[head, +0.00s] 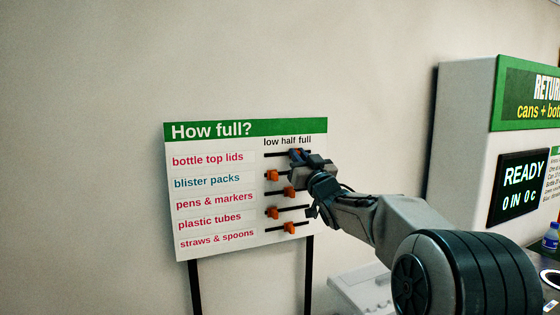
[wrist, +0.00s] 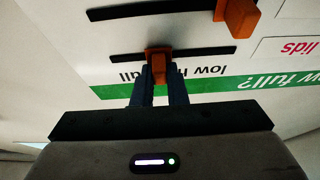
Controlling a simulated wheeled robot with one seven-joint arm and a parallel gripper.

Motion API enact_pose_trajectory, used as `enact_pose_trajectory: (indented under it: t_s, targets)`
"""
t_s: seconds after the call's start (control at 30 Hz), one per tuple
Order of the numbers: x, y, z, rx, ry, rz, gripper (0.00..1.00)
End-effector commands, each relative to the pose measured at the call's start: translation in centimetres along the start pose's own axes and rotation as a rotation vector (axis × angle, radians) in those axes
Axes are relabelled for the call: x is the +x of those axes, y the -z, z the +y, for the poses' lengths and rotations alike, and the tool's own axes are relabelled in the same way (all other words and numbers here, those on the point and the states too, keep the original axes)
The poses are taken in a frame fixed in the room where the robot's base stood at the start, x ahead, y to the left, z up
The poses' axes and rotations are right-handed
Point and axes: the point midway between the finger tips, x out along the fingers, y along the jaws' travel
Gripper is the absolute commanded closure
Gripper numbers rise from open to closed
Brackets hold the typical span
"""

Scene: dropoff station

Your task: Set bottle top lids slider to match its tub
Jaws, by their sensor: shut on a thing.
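The "How full?" board (head: 215,245) stands in front of the wall, with rows of sliders. The bottle top lids slider is the top row; its black track (head: 270,155) shows at the left end in the head view. In the upside-down wrist view, its orange knob (wrist: 158,62) sits between the fingers of my gripper (wrist: 159,75), which is shut on it. The knob stands a little past the track's middle, towards the "full" end. No tub is in view.
Other orange knobs sit close below, the nearest being the blister packs knob (head: 272,175), also in the wrist view (wrist: 237,15). A return machine (head: 475,130) stands at the right, with a blue-capped bottle (head: 551,236) beside it. The wall left of the board is clear.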

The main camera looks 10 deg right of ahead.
Motion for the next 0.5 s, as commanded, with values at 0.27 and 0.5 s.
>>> enact_pose_trajectory:
  t_s: [0.27,0.5]
  targets:
    - [0.0,0.1,4.0,0.001,0.001,0.0,1.0]
    - [0.0,0.1,4.3,-0.001,-0.003,0.0,1.0]
